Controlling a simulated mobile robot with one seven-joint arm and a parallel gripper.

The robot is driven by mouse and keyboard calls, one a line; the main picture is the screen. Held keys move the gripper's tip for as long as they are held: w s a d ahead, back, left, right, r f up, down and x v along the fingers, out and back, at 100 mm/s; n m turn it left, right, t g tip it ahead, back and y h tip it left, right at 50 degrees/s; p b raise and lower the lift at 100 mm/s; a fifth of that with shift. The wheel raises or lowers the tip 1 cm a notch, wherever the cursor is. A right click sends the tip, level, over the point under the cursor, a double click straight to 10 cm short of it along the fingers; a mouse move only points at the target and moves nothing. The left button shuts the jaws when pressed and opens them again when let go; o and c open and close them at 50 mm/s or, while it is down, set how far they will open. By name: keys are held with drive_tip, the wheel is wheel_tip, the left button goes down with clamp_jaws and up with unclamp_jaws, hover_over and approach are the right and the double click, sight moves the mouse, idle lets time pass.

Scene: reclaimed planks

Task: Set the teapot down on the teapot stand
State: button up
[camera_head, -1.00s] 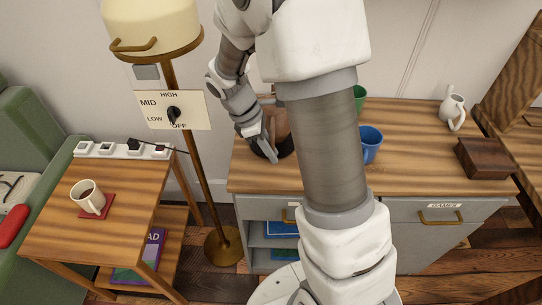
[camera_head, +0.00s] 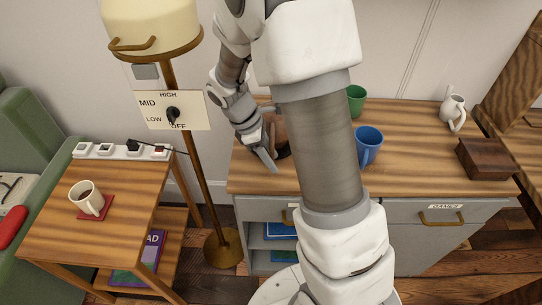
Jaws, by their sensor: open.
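A brown, rounded vessel (camera_head: 281,132), which looks like the teapot, stands near the left end of the wooden cabinet top, largely hidden behind my arm. A dark round edge (camera_head: 284,153) shows at its base; it may be the teapot stand, but I cannot tell how squarely the vessel rests on it. My gripper (camera_head: 268,160) is open just left of the vessel, low over the cabinet top. Whether a finger touches the vessel is not clear.
A blue mug (camera_head: 369,143) and a green cup (camera_head: 355,98) stand right of my arm. A white jug (camera_head: 453,108) and a dark wooden box (camera_head: 487,158) are farther right. The lamp pole (camera_head: 188,150) is close left of the cabinet (camera_head: 420,172).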

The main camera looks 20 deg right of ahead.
drive_tip(key=p+v, duration=0.3)
drive_tip(key=v, duration=0.8)
drive_tip(key=s+r+m+t+y, duration=0.4)
drive_tip(key=s+r+m+t, duration=0.3)
drive_tip(key=s+r+m, duration=0.6)
drive_tip(key=s+r, duration=0.1)
drive_tip(key=s, duration=0.3)
drive_tip(key=shift+s+a+m, duration=0.25)
drive_tip(key=shift+a+m, duration=0.05)
drive_tip(key=shift+a, duration=0.05)
wheel_tip(320, 180, up, 8)
drive_tip(key=p, duration=0.8)
drive_tip(key=shift+r, duration=0.15)
